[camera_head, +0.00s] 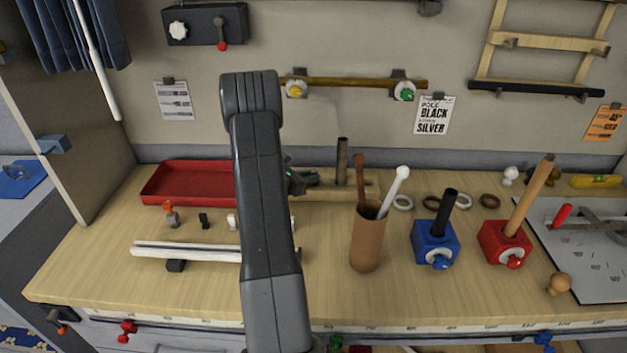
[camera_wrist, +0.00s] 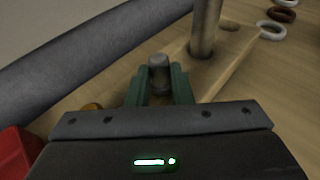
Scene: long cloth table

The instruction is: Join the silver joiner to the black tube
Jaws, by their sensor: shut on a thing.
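My gripper (camera_wrist: 158,88) has green fingers shut on a short grey metallic cylinder, which looks like the silver joiner (camera_wrist: 159,62). Its top shows between the fingertips; its lower part is hidden, so I cannot tell whether it still touches the wooden rack. In the head view my gripper (camera_head: 302,181) is mostly hidden behind my arm, at the left end of the rack. The black tube (camera_head: 444,212) stands slightly tilted in a blue block (camera_head: 435,243) with a white and blue knob, to the right of my gripper.
A taller grey tube (camera_head: 342,160) stands in the wooden rack (camera_head: 360,190). A red block (camera_head: 504,243) holds a wooden rod. A red tray (camera_head: 190,183) lies left. A wall card (camera_head: 433,116) reads "BLACK", "SILVER".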

